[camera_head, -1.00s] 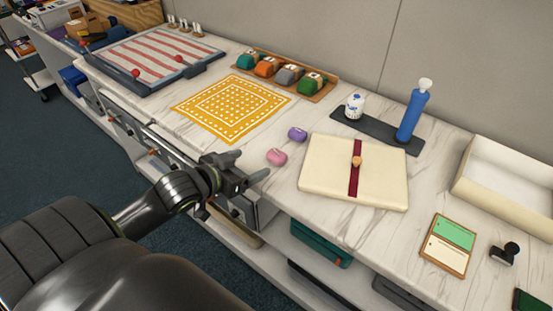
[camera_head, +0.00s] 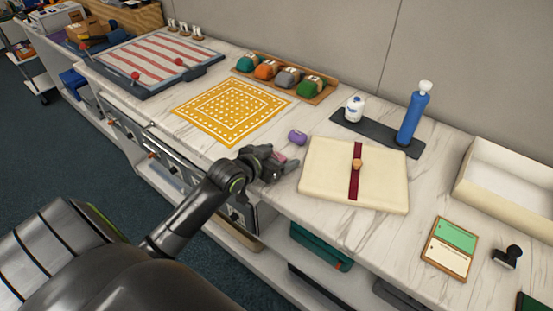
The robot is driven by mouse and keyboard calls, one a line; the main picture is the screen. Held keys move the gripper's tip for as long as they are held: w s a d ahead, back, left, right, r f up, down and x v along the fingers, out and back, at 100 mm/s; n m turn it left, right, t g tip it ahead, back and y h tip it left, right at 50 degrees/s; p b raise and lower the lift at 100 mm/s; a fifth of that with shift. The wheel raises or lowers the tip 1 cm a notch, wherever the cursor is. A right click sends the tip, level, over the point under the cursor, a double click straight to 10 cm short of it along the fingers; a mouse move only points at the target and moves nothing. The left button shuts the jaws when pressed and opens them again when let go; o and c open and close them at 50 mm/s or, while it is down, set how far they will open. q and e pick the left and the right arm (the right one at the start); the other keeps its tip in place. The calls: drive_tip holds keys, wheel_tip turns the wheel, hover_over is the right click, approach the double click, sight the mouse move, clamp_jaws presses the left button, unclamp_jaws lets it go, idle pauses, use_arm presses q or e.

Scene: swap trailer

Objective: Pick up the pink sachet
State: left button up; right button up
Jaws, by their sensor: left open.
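The pink sachet (camera_head: 281,158) lies on the marble counter, mostly hidden behind my left gripper (camera_head: 279,163). A small part of its pink top shows between the fingers. My left gripper is open, low over the counter, with its fingers around or right above the sachet; I cannot tell whether they touch it. A purple sachet (camera_head: 297,138) lies just behind it, apart from the gripper. My right gripper is not in view.
A cream folder with a red band (camera_head: 325,176) lies close to the right of the gripper. A yellow patterned cloth (camera_head: 232,112) lies to the left. Behind stand a wooden tray of colored rolls (camera_head: 325,97) and a blue bottle (camera_head: 412,117) on a dark mat.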

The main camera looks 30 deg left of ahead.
use_arm(q)
drive_tip(key=shift+c, duration=0.3)
drive_tip(key=c, duration=1)
drive_tip(key=shift+r, duration=0.1)
